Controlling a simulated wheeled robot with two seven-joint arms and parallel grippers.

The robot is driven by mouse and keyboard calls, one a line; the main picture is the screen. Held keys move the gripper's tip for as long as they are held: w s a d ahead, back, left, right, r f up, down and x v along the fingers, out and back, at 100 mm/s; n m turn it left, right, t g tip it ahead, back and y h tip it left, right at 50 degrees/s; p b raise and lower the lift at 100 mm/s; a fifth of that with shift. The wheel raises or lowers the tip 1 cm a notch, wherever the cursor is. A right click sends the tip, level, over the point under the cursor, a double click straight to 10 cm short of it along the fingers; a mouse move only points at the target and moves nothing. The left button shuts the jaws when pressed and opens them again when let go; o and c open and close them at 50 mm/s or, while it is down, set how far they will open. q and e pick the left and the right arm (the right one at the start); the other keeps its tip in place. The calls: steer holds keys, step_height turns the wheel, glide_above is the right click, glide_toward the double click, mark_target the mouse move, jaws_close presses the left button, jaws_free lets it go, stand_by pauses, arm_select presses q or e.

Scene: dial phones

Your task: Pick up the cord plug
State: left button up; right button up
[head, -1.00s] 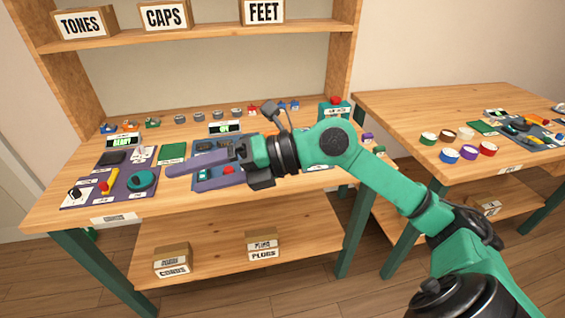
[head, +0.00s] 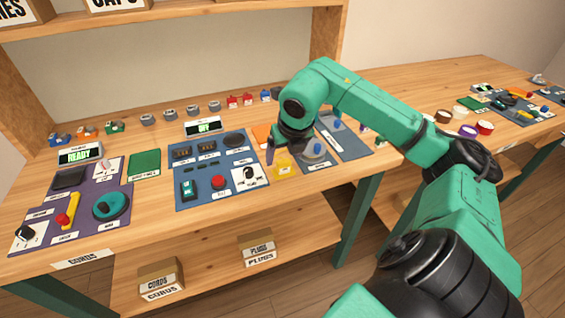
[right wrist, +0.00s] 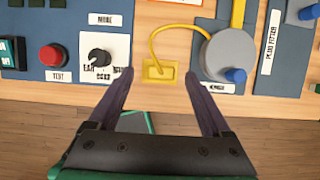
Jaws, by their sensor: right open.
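The cord plug is a small yellow block (right wrist: 160,72) at the end of a yellow cord, lying on the wooden bench near its front edge. It also shows in the head view as a yellow piece (head: 284,171). The yellow cord (right wrist: 180,30) curves from it to a grey disc (right wrist: 226,55) on a blue mat. My right gripper (right wrist: 159,75) is open, with one finger on each side of the plug in the right wrist view. Whether the fingers touch it or are still above it, I cannot tell. My left gripper is not in view.
To the left is a blue panel (head: 211,196) with a red button (head: 218,182) and a dial (head: 250,177). A purple panel (head: 83,215) with a teal disc lies further left. The bench's front edge is close to the plug.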

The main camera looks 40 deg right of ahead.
mark_target(284, 161)
steer(key=x, duration=0.2)
steer(key=shift+d+f, duration=0.1)
steer(key=shift+f, duration=0.35)
steer(key=shift+w+f, duration=0.15)
steer(key=shift+f, duration=0.15)
steer(key=shift+w, duration=0.1)
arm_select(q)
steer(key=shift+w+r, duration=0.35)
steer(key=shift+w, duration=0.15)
arm_select(e)
jaws_close()
steer(key=shift+r, duration=0.1)
arm_select(q)
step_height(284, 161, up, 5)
steer(key=p, duration=0.5)
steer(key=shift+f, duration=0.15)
arm_select(e)
step_height(284, 161, up, 20)
